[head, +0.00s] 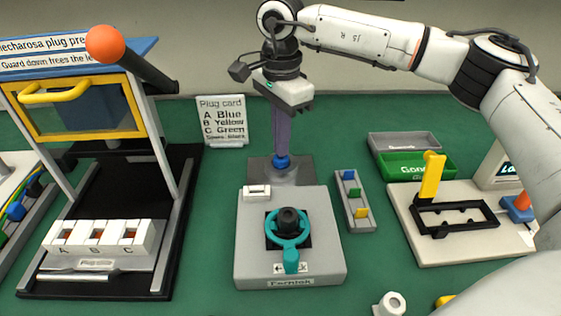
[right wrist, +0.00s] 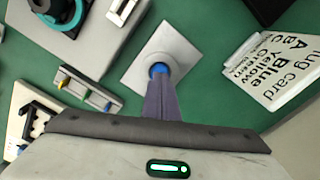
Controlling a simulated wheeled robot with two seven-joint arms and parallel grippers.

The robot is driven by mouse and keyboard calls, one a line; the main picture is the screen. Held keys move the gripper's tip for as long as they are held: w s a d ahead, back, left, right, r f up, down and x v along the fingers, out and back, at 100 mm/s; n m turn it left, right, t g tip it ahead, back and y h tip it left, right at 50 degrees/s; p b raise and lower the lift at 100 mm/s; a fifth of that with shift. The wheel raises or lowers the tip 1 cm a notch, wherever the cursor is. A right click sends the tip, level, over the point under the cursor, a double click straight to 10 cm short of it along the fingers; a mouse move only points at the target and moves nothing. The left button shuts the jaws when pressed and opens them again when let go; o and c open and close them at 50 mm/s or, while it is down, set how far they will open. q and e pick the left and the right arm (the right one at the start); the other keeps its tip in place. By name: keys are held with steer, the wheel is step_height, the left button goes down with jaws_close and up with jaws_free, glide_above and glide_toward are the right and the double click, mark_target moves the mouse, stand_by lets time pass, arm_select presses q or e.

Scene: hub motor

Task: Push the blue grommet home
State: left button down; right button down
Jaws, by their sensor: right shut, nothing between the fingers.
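The blue grommet (head: 282,162) is a small blue round piece on a grey plate (head: 262,170) behind the grey fixture block (head: 250,235). My right gripper (head: 281,152) points straight down with its fingers shut and empty. Its tips are at the top of the grommet and appear to touch it; they hide part of it. In the right wrist view the grommet (right wrist: 157,70) shows as a blue ring just beyond the fingertips (right wrist: 160,80), over the plate (right wrist: 180,45). How deep the grommet sits I cannot tell. My left gripper is not in view.
A teal-handled knob (head: 288,232) stands on the block. A narrow tray (head: 358,215) with blue, green and yellow pieces lies to the right. A plug card (head: 222,120) stands behind left. A guarded press (head: 110,200) is at the left, a yellow-lever fixture (head: 430,185) at the right.

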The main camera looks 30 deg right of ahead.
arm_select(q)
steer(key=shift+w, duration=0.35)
arm_select(e)
steer(key=shift+f, duration=0.4)
